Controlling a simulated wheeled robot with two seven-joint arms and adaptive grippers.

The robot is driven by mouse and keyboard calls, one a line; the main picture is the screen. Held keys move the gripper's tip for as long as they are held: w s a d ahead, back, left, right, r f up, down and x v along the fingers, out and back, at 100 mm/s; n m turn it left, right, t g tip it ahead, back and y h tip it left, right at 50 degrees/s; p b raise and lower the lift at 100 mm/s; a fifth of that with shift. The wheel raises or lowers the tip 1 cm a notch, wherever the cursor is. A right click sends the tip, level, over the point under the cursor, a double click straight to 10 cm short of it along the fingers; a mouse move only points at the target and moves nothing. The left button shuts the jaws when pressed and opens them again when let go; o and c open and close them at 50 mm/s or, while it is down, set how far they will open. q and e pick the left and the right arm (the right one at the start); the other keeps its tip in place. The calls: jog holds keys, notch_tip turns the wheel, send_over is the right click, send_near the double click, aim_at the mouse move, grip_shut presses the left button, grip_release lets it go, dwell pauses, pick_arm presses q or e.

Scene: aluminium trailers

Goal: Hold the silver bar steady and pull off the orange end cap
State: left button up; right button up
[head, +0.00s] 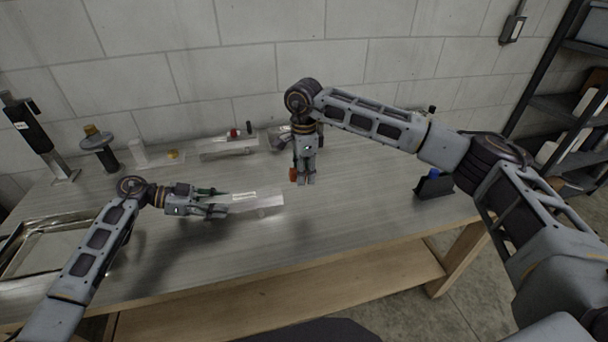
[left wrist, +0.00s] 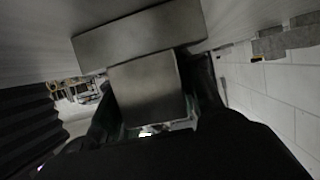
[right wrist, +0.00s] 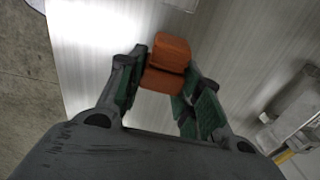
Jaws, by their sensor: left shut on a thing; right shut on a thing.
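The silver bar (head: 262,200) lies on or just over the workbench in the middle of the head view. My left gripper (head: 222,207) is shut on its left end. In the left wrist view the bar's grey metal (left wrist: 145,88) fills the space between the fingers. My right gripper (head: 303,180) points down beyond the bar's right end, shut on the orange end cap (head: 293,174). In the right wrist view the orange cap (right wrist: 168,62) sits between the green-padded fingers, with bare bench behind it and no bar attached. The cap is apart from the bar.
Another silver piece (head: 228,148) with small red and dark parts stands at the back. A metal tray (head: 40,245) is at the left, a dark holder (head: 433,186) at the right. A block wall closes the back. The bench front is clear.

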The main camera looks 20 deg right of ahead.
jog(key=shift+r, duration=0.8)
pick_arm(q)
jog(key=o, duration=1.2)
jog(key=shift+o, duration=0.2)
jog(key=shift+a, duration=0.1)
jog(key=shift+v, duration=5.95)
jog(key=shift+s, duration=0.1)
